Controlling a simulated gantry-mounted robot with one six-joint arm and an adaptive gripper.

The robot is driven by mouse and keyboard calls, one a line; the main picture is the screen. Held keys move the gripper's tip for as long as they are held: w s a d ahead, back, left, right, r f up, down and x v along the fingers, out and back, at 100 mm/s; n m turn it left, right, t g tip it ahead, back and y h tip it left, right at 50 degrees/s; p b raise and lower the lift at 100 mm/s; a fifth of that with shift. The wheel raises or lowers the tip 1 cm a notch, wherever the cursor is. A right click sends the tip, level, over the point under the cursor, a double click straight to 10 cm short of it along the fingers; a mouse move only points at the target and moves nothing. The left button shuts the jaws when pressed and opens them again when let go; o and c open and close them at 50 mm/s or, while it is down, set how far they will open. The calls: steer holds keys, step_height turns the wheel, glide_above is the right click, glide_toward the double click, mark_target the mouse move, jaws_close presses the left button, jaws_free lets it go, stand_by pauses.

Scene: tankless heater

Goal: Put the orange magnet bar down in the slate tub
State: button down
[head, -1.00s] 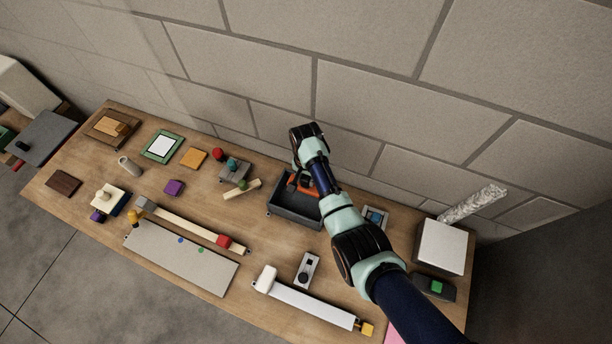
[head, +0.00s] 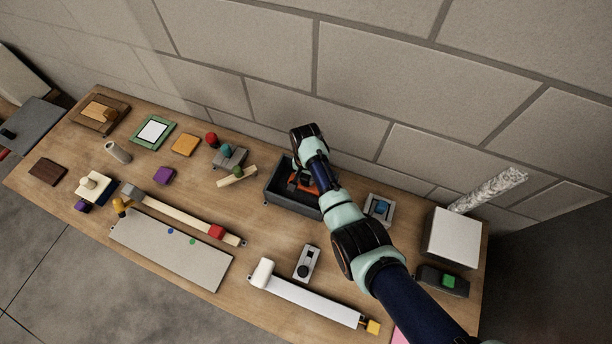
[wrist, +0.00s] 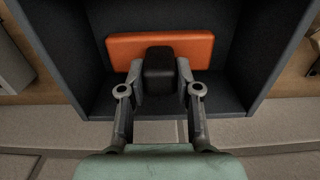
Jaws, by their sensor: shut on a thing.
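The slate tub (head: 287,201) is an open dark box near the back of the bench in the head view. Its dark walls also surround the scene in the wrist view (wrist: 68,50). The orange magnet bar (wrist: 198,50) has a black block-shaped grip (wrist: 159,68) at its middle. My gripper (wrist: 160,84) is shut on that black grip, one finger on each side. The bar appears within the tub's walls, level and lengthwise across the wrist view. I cannot tell whether it touches the tub floor. In the head view my gripper (head: 303,178) partly hides bar and tub.
A block wall (head: 350,75) stands close behind the bench. A grey holder with a blue piece (head: 379,208) is right of the tub. A wooden stick (head: 237,176) and a grey block with coloured knobs (head: 228,157) lie to its left. A white box (head: 451,236) stands farther right.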

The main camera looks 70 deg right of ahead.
steer(key=shift+f+b, duration=0.4)
steer(key=shift+f, duration=0.1)
stand_by(0.4)
steer(key=c, duration=0.7)
jaws_free()
steer(key=shift+r, duration=0.1)
step_height(320, 180, up, 12)
steer(key=shift+f, duration=0.1)
